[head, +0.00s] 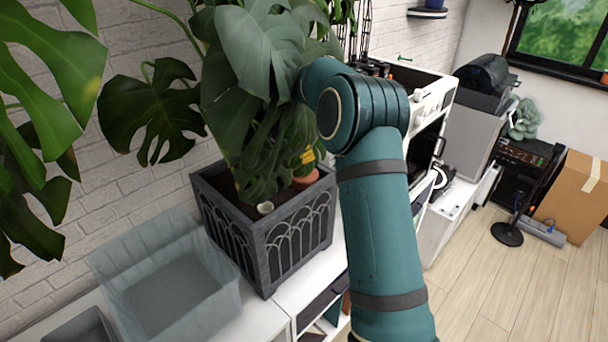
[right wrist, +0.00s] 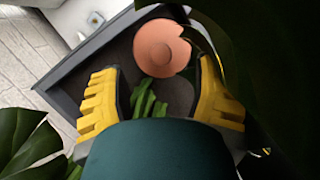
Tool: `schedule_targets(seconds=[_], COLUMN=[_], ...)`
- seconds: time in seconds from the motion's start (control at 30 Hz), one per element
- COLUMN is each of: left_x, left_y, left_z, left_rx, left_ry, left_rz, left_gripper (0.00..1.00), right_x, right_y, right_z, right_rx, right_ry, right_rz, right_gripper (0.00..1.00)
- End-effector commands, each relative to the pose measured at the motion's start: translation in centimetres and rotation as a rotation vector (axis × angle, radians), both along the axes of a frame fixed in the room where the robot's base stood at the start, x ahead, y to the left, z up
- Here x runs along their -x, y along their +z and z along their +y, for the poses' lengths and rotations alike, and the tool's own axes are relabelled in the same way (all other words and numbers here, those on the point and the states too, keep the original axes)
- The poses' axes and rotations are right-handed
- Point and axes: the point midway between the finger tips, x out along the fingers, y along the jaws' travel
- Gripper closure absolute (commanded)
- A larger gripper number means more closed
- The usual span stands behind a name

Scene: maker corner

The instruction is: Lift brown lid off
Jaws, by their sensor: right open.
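A round, brownish-terracotta piece with a small raised centre and a notch in its rim, which looks like the brown lid (right wrist: 158,50), lies inside the dark planter (right wrist: 72,82). In the head view the terracotta piece (head: 306,180) shows low among the leaves in the planter (head: 268,238). My right gripper (right wrist: 156,72) is open, with its yellow fingers spread on either side just short of the lid; nothing is held. In the head view only a bit of yellow finger (head: 307,157) shows above the lid. My left gripper is out of view.
Large monstera leaves (head: 252,50) crowd my right arm and hide most of its gripper. Green stems (right wrist: 148,98) lie between the fingers.

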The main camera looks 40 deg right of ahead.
Motion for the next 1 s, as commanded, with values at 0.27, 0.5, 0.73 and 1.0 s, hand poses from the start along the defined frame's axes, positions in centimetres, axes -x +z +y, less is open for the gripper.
schedule_targets(seconds=[0.27, 0.5, 0.73, 1.0], left_x=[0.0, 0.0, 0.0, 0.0], left_y=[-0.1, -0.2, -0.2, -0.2], left_z=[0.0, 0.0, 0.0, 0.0], left_rx=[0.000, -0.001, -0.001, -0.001], left_ry=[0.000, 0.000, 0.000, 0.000], left_rz=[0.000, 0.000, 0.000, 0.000], left_gripper=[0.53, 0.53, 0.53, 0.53], right_x=[0.2, 0.4, 0.4, 0.4], right_y=[-2.0, -5.4, -6.3, -6.2], right_z=[-0.4, -0.8, -1.1, -1.1], right_rx=[0.000, 0.000, -0.001, -0.001], right_ry=[0.000, -0.001, -0.001, -0.001], right_rz=[0.001, 0.002, -0.001, -0.001], right_gripper=[0.36, 0.36, 0.36, 0.80])
